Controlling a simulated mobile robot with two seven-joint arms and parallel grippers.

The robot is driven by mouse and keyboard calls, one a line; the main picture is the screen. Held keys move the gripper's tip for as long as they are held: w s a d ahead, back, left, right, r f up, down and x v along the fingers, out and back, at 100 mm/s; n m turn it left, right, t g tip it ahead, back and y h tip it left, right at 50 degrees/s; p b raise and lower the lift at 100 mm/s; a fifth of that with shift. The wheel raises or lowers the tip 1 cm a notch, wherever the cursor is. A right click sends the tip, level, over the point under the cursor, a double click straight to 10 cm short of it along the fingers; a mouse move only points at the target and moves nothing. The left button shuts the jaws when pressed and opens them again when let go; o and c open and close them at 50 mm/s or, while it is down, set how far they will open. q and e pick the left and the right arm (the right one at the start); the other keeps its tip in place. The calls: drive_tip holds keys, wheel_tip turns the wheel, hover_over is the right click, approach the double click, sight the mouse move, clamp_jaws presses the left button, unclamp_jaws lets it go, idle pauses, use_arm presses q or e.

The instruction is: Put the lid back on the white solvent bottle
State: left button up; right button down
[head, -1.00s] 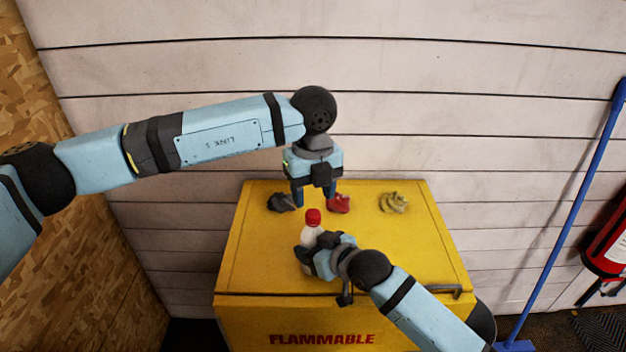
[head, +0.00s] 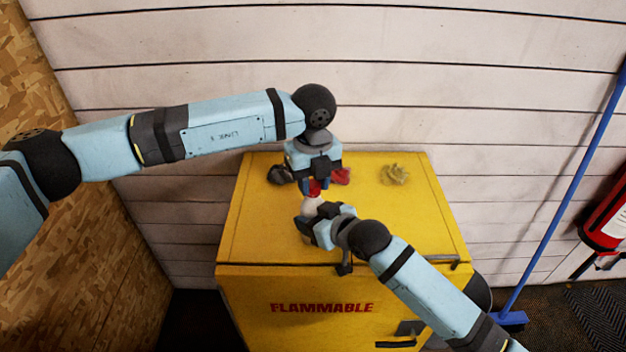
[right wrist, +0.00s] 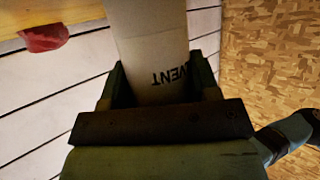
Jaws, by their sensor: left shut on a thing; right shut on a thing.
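The white solvent bottle (head: 311,208) stands on the yellow cabinet top in the head view, with its red lid (head: 314,188) at its upper end. My left gripper (head: 315,188) points down over the bottle and is shut on the red lid. My right gripper (head: 309,222) is shut on the bottle's body from the front. In the right wrist view the bottle (right wrist: 153,50) sits between the fingers, with part of its printed lettering showing. Whether the lid is seated on the neck cannot be told, since the left fingers cover it.
The yellow cabinet (head: 245,225) bears a dark crumpled rag (head: 279,174), a red rag (head: 342,176) and a yellowish rag (head: 394,173) behind the bottle. The red rag also shows in the right wrist view (right wrist: 43,38). A blue pole (head: 560,215) and fire extinguisher (head: 607,215) stand right.

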use_arm(q)
drive_tip(key=m, duration=0.3)
drive_tip(key=shift+m, duration=0.4)
drive_tip(key=m, duration=1)
drive_tip(key=shift+m, duration=0.4)
drive_tip(key=m, duration=0.8)
drive_tip(key=shift+m, duration=0.4)
drive_tip(key=m, duration=0.7)
drive_tip(key=shift+f, duration=0.1)
drive_tip(key=o, duration=1)
